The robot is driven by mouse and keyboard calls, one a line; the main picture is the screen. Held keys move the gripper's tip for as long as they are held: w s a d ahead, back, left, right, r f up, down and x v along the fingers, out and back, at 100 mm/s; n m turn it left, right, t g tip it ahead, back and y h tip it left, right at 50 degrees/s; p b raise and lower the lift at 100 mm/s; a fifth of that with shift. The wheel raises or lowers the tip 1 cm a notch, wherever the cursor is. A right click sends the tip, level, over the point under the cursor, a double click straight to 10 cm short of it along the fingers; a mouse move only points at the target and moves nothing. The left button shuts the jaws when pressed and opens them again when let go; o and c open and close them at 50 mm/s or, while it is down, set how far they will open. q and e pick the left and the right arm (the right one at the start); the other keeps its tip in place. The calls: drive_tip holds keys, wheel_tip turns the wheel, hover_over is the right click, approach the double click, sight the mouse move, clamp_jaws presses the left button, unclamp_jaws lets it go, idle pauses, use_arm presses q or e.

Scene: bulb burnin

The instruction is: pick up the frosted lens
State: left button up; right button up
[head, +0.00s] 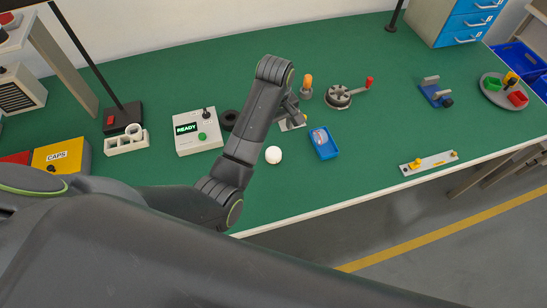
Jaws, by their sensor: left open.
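The frosted lens appears to be the small white dome (274,155), resting on the green table near its front edge. My left gripper (293,118) is open, just above and to the right of the white dome in the picture, and apart from it. My left forearm passes close by on the left of the dome. The fingertips are small and partly hidden by the wrist. My right gripper is out of view.
A blue tray (324,143) lies right of the gripper. A tester box reading READY (198,131) stands left of the arm. A round fixture with a red-tipped handle (339,96) and an orange-topped piece (306,86) stand behind. The table's back middle is clear.

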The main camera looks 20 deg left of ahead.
use_arm(q)
drive_tip(key=p, duration=0.1)
hover_over(273, 151)
drive_tip(key=f, duration=0.6)
drive_tip(key=shift+s+d+f, duration=0.25)
drive_tip(key=shift+d, duration=0.05)
drive_tip(key=shift+f, duration=0.8)
drive_tip(key=shift+w+a+f+p, duration=0.1)
drive_tip(key=shift+f+p, duration=0.15)
drive_tip(key=shift+p, duration=0.05)
drive_tip(key=f, duration=0.4)
drive_tip(key=shift+a+p, duration=0.2)
drive_tip(key=shift+p, duration=0.15)
drive_tip(key=shift+f, duration=0.25)
drive_tip(key=c, duration=1)
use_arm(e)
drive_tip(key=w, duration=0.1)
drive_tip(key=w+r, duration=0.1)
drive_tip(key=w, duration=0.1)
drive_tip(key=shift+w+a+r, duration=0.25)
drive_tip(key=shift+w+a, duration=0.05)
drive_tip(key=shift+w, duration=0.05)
use_arm(q)
drive_tip(key=shift+r, duration=0.15)
